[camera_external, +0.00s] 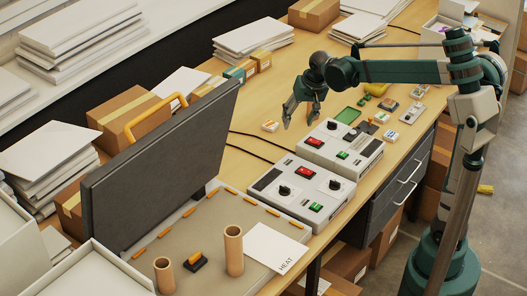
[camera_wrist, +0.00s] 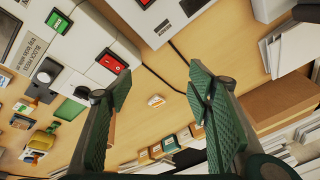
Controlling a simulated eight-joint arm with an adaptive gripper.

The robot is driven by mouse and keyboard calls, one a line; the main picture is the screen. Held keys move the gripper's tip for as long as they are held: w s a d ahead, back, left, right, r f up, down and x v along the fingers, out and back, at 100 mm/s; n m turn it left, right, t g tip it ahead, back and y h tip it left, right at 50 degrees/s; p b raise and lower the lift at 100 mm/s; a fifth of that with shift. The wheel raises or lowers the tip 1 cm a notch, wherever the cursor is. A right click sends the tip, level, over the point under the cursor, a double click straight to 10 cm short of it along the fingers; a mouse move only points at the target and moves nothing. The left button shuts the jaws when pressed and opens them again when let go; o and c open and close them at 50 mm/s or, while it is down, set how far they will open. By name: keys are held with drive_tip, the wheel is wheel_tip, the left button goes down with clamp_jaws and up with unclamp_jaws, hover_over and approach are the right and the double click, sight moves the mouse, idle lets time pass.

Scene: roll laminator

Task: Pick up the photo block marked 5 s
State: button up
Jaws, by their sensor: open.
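My gripper (camera_external: 300,121) is open and empty above the table, fingers pointing down; its two green fingers also show in the wrist view (camera_wrist: 158,82). A small pale block with an orange patch (camera_external: 270,126) lies on the wood just left of the fingers. In the wrist view this block (camera_wrist: 155,101) appears in the gap between the fingers, below them on the table and apart from them. Other small blocks (camera_external: 390,104) lie at the right near a green tray (camera_external: 347,115). The markings are too small to read, so I cannot tell which block says 5 s.
Two grey control boxes (camera_external: 341,146) with red and green switches stand in front of the gripper. A dark upright panel (camera_external: 160,170) rises at left. Small cartons (camera_external: 240,70) and paper stacks (camera_external: 252,36) line the back. Black cables cross the wood.

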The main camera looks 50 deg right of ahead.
drive_tip(key=w+d+f+m+g+p, duration=0.1)
drive_tip(key=w+d+f+m+p, duration=0.2)
drive_tip(key=w, duration=0.4)
drive_tip(key=w+d+m+g+p, duration=0.1)
drive_tip(key=w+d+p, duration=0.2)
drive_tip(key=w+d, duration=0.35)
drive_tip(key=m+g+p, duration=0.2)
drive_tip(key=m+p, duration=0.3)
hover_over(270, 125)
drive_tip(key=shift+y, duration=0.3)
drive_tip(key=shift+s+d+f, duration=0.1)
drive_tip(key=shift+f, duration=5.35)
drive_tip(key=shift+f+n, duration=0.3)
drive_tip(key=shift+f, duration=1)
drive_tip(key=shift+a+f, duration=0.2)
drive_tip(key=shift+f, duration=2.4)
drive_tip(key=c, duration=1)
